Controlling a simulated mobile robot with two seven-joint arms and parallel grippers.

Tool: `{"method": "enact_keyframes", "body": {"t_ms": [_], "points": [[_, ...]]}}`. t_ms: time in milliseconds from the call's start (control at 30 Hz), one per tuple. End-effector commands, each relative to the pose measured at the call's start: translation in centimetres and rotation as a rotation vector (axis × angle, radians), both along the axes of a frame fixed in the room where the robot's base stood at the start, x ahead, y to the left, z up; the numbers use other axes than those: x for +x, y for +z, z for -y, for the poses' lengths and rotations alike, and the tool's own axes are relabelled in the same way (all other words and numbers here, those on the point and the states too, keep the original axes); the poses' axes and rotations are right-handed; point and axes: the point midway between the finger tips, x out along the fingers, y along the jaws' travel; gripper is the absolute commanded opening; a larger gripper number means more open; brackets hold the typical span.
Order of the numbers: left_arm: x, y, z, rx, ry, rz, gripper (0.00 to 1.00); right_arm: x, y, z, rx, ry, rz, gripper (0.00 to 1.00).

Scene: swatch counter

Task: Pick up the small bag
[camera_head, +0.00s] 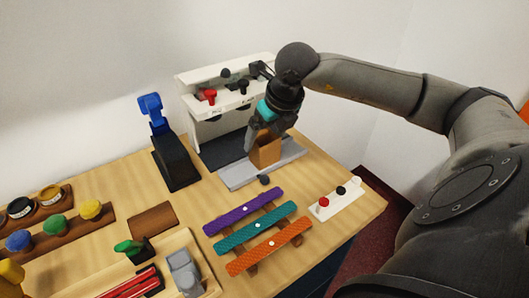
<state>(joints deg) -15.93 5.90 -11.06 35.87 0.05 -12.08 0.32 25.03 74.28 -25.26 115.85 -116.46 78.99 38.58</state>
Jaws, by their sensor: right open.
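The small bag, which I take to be the brown, box-shaped paper-like item (266,153), stands upright on a light grey plate (240,175) at the back right of the counter. My right gripper (263,138) points down from above at the bag's top. A grey finger shows at the bag's left side, and the gripper is open. The hand hides part of the bag's top, and I cannot tell whether the fingers touch it. My left gripper is not in view.
A white stand with red and black knobs (210,75) rises just behind. A black holder with a blue top (172,160) stands left. Purple, teal and orange strips (258,226) lie in front, beside a white button strip (340,202). A tray (208,273) is front left.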

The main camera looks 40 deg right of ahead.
Motion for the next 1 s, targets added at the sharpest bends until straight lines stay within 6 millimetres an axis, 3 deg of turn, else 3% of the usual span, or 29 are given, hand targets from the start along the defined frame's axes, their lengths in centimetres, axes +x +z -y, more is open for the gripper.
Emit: {"method": "enact_keyframes", "body": {"t_ms": [133, 400, 1000], "points": [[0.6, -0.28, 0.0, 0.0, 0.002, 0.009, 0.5, 0.65, -1.6, 0.02, 0.002, 0.0, 0.0, 1.0], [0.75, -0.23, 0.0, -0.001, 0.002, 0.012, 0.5, 0.77, -1.75, 0.07, 0.0, 0.0, 0.002, 1.0], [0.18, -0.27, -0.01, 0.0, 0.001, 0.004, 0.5, 0.76, -1.71, 0.06, 0.0, 0.0, 0.002, 0.33]]}}
